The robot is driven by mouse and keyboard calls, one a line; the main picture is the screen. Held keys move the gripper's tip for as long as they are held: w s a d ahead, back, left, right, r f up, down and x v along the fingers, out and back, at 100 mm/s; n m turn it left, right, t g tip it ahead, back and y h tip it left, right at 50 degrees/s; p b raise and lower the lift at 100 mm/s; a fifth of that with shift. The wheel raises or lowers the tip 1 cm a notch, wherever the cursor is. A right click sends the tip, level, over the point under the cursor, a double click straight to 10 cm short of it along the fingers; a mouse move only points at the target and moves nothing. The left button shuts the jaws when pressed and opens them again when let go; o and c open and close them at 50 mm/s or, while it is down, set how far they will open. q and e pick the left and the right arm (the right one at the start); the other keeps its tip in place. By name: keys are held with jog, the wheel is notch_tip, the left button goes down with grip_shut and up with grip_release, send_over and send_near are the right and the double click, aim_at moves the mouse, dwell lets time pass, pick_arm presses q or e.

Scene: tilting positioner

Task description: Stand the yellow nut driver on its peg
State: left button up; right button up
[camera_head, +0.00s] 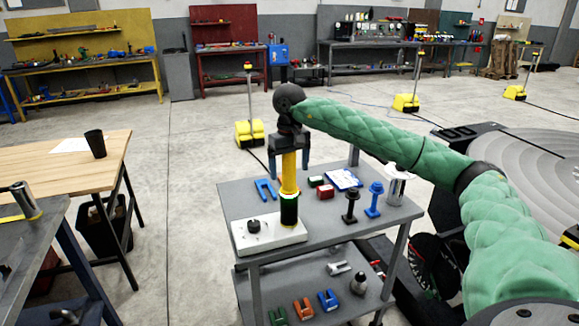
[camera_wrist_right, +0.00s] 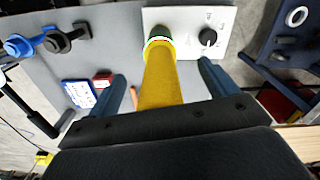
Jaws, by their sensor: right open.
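The yellow nut driver (camera_head: 289,173) stands upright over the white panel (camera_head: 258,238) on the trolley top. Its lower end meets a black cylinder (camera_head: 289,212) with a glowing green ring at the join; the peg itself is hidden. In the right wrist view the yellow shaft (camera_wrist_right: 162,85) runs down to the ring and the white panel (camera_wrist_right: 222,22). My right gripper (camera_head: 289,169) is above the panel, its blue fingers open on either side of the shaft, with gaps showing in the wrist view (camera_wrist_right: 163,72). My left gripper is not in view.
A black knob (camera_head: 253,226) sits on the panel left of the driver. Coloured parts lie on the lower shelf (camera_head: 345,309).

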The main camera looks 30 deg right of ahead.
jog(key=shift+r, duration=0.2)
jog(key=shift+r+p, duration=1.1)
jog(key=shift+r, duration=2.25)
